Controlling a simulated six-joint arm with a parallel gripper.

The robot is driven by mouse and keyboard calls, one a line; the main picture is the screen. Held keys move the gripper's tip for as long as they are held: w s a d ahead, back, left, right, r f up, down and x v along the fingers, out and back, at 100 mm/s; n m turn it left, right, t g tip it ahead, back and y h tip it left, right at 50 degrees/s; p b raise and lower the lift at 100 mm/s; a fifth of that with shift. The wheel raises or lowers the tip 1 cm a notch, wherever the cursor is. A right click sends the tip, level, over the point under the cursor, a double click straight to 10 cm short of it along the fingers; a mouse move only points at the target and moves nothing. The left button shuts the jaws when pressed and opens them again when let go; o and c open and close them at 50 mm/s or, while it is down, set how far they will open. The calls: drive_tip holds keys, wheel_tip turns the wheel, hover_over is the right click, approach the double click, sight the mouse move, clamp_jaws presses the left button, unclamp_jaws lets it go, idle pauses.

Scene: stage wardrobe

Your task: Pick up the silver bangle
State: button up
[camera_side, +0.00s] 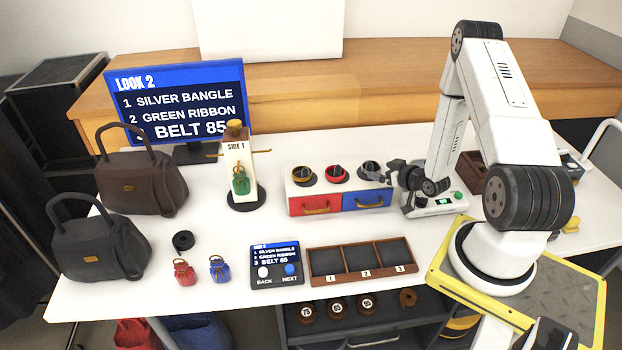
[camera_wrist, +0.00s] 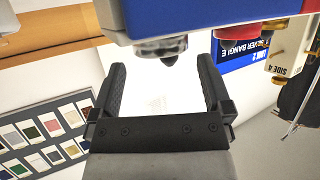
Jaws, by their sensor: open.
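The silver bangle (camera_side: 364,167) sits around a dark post at the right end of the top of a box with a red and a blue drawer (camera_side: 367,200). In the wrist view, which looks upside down, the silver bangle (camera_wrist: 150,49) shows around its dark cone, just beyond my fingertips. My gripper (camera_side: 388,168) is at the right of the bangle in the side view. In the wrist view my gripper (camera_wrist: 161,66) is open, with nothing between its fingers. In the side view the fingers partly hide the bangle.
A gold bangle (camera_side: 302,174) and a red bangle (camera_side: 336,172) sit on posts to the left. A small device with a green screen (camera_side: 443,201) stands close below my gripper.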

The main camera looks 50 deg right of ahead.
sight(375, 167)
drive_tip(key=shift+x, duration=1.85)
drive_tip(key=shift+r, duration=0.1)
drive_tip(key=c, duration=0.9)
drive_tip(key=shift+c, duration=0.2)
drive_tip(key=shift+r, duration=0.15)
wheel_tip(375, 167, up, 10)
drive_tip(key=shift+a, duration=0.1)
drive_tip(key=w+a+r+n+y, duration=0.1)
drive_tip(key=w+a+r, duration=0.2)
drive_tip(key=a, duration=0.7)
drive_tip(key=w+a+r+n+y, duration=0.1)
drive_tip(key=w+a+r, duration=0.2)
drive_tip(key=a, duration=0.6)
drive_tip(key=w+a+r+n+y, duration=0.1)
drive_tip(key=w+a+r+y, duration=0.1)
drive_tip(key=w+a, duration=0.4)
drive_tip(key=a+r, duration=0.1)
drive_tip(key=a, duration=0.3)
drive_tip(key=shift+a+t, duration=0.3)
